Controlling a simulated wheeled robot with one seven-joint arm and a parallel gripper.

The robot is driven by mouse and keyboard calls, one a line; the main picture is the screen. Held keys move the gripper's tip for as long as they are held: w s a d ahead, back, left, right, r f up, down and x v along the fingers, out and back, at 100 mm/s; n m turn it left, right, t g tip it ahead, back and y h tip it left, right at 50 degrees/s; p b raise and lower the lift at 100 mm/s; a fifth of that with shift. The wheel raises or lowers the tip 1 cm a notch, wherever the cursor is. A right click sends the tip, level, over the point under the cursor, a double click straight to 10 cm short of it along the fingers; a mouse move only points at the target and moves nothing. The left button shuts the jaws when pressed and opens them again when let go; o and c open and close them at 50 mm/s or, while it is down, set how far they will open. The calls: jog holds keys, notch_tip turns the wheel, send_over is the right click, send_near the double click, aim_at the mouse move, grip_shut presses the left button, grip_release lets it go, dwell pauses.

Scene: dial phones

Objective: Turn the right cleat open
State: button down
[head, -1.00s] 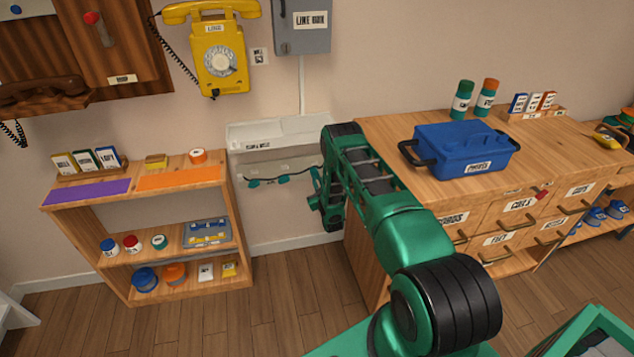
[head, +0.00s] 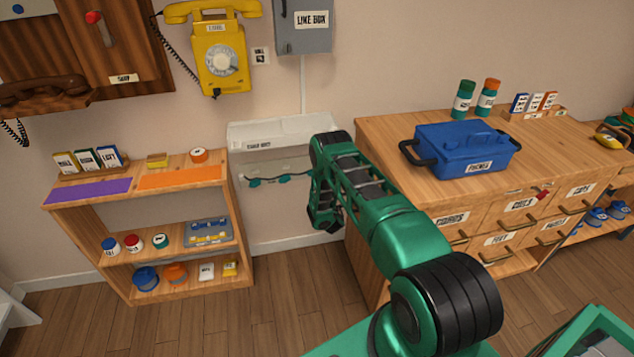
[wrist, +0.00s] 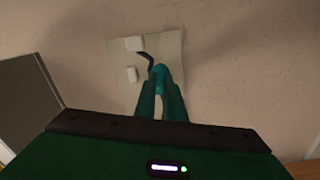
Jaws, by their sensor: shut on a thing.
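The right cleat (wrist: 159,71), a small teal piece, sits at the fingertips of my gripper (wrist: 160,84) in the wrist view. The gripper's two green fingers are shut on it, and they hide part of it. A short dark cord (wrist: 147,58) runs from it to the upper left. In the head view my gripper (head: 318,200) is in front of the pale wall panel, and the right cleat is hidden behind it. Other teal pieces (head: 254,182) and a dark cord (head: 300,175) show to its left on the panel.
A wooden shelf unit (head: 180,252) with jars and boxes stands left of the panel. A wooden drawer cabinet (head: 375,135) stands close on the right, with a blue toolbox (head: 440,150) on top. A yellow phone (head: 222,70) and a grey box (head: 303,40) hang above.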

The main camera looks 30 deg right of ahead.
jog(key=shift+a+f+n, duration=0.1)
jog(key=shift+n, duration=1.15)
jog(key=shift+a+f+n, duration=0.15)
jog(key=shift+n, duration=1.15)
jog(key=shift+a+f+n, duration=0.1)
jog(key=shift+n, duration=1.15)
jog(key=c, duration=1.9)
grip_release()
jog(key=shift+d, duration=0.1)
jog(key=shift+o, duration=0.3)
jog(key=shift+d, duration=0.1)
